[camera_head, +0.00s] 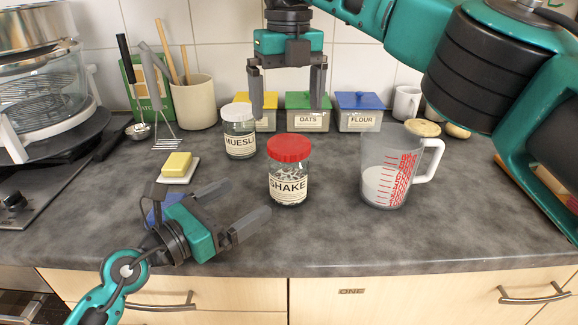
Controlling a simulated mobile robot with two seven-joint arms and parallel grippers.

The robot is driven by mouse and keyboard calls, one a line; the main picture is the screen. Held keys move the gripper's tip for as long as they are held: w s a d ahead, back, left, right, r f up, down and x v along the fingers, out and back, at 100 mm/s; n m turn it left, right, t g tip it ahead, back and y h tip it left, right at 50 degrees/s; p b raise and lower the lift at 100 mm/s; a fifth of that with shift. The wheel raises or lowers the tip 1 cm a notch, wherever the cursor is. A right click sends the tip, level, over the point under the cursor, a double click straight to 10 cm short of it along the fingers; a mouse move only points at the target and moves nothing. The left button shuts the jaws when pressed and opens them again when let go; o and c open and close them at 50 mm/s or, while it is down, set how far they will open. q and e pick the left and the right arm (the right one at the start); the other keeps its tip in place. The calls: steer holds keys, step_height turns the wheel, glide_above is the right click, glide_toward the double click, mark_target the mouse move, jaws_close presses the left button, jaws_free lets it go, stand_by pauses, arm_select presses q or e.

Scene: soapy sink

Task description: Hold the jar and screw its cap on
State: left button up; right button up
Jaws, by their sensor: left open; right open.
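A glass jar labelled SHAKE (289,186) stands upright near the middle of the grey counter. A red cap (289,148) sits on top of it; I cannot tell whether it is screwed tight. My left gripper (246,207) is low over the counter, to the left of the jar and in front of it. It is open and empty, its fingers pointing toward the jar. My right gripper (288,108) hangs fingers-down above and behind the red cap. It is open and empty, apart from the cap.
A measuring jug (384,182) stands right of the jar. A white-capped MUESLI jar (239,139) stands behind left. A butter dish (178,173) lies left. Yellow, green and blue-lidded canisters (307,119) line the wall. The counter's front edge is close.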

mark_target(290, 172)
arm_select(q)
steer(key=shift+w, duration=0.1)
arm_select(e)
steer(key=shift+w+d+r, duration=0.1)
steer(key=shift+w+r, duration=0.2)
steer(key=shift+s, duration=0.15)
arm_select(q)
steer(key=x, duration=1.3)
steer(key=shift+c, duration=0.3)
